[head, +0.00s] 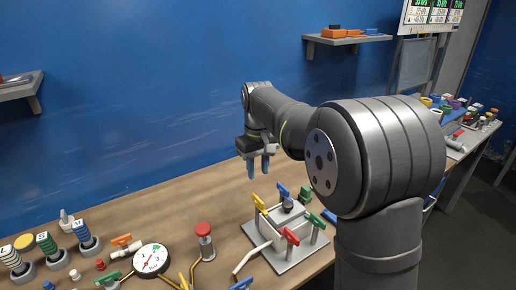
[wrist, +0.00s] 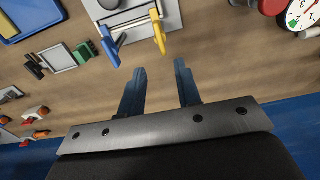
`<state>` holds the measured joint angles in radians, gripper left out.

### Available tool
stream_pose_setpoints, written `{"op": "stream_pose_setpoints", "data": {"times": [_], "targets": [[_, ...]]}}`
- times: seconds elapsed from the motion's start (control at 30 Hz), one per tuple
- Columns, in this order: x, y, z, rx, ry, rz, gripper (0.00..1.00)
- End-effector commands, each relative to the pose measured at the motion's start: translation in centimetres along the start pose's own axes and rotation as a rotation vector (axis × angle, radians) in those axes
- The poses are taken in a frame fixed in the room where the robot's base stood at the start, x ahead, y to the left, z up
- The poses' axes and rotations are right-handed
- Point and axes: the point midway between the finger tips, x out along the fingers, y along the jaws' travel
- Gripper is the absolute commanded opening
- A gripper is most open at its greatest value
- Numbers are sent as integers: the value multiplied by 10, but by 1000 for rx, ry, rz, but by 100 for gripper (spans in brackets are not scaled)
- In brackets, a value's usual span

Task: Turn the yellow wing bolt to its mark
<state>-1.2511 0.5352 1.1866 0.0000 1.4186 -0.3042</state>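The yellow wing bolt (head: 259,203) stands at the left back of a grey fixture (head: 288,262) on the wooden bench. It also shows in the wrist view (wrist: 159,32), at the fixture's edge. My gripper (head: 258,174) hangs over the bench above the yellow bolt in the head view, fingers pointing down. In the wrist view my gripper (wrist: 159,68) is open, with a clear empty gap between its two blue fingers. The yellow bolt appears beyond the fingertips, roughly in line with the gap and apart from them. I cannot make out its mark.
A blue wing handle (head: 284,191), a red one (head: 290,236) and a green one (head: 329,216) sit close by on the fixture. A red-capped post (head: 204,236) and a round gauge (head: 151,260) stand to the left. The bench behind the fixture is mostly clear up to the blue wall.

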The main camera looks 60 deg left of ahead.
Motion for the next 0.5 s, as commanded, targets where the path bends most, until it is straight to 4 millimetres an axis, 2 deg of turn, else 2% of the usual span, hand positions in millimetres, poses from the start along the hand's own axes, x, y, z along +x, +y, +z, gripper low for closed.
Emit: {"op": "stream_pose_setpoints", "data": {"times": [0.03, 0.2, 0.33, 0.5], "targets": [[-13, 0, 0, 0, 4, 1, 31], [-46, 0, 0, 0, 3, 1, 31], [-62, 0, 0, 0, 1, 0, 31], [-69, 0, 0, 0, -1, 0, 31]]}}
